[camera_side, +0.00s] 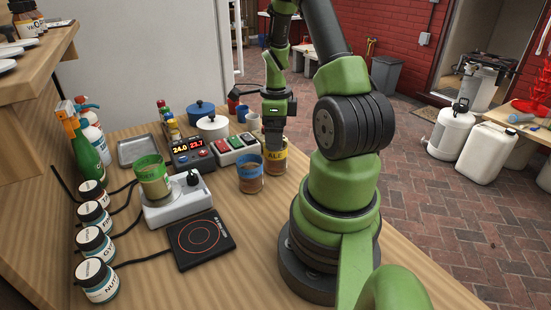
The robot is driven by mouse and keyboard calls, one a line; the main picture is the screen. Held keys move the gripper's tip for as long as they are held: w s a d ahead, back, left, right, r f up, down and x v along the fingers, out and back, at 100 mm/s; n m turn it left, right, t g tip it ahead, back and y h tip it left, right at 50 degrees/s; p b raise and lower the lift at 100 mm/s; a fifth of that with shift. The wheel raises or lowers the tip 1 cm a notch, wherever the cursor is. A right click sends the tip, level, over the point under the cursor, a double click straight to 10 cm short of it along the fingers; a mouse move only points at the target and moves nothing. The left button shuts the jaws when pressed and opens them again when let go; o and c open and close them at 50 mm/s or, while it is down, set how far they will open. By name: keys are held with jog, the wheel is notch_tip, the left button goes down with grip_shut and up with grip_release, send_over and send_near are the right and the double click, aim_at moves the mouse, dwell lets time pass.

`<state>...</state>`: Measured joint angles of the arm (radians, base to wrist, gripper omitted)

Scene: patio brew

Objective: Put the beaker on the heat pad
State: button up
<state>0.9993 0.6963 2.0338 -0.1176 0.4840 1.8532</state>
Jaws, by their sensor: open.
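The heat pad (200,240) is a flat black square with an orange ring, bare, near the front of the wooden table. Three banded vessels could be the beaker; I cannot tell which is meant. One with a green band (151,172) stands upright on a white device with a knob. One with a blue band (250,172) stands on the table right of that device. One labelled ALE with a yellow band (277,160) stands just behind and right of it. My gripper (274,142) points down at the ALE vessel, open; whether the fingers touch it is unclear.
The white device (178,205) stands behind the heat pad. Labelled jars (100,278) line the left edge, with dark cables running right.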

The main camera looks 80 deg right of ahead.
aim_at(275, 156)
jog(key=f, duration=0.6)
jog(key=shift+w+a, duration=0.1)
jog(key=shift+w, duration=0.1)
jog(key=shift+r, duration=0.1)
jog(key=c, duration=1.2)
jog(key=shift+r, duration=0.15)
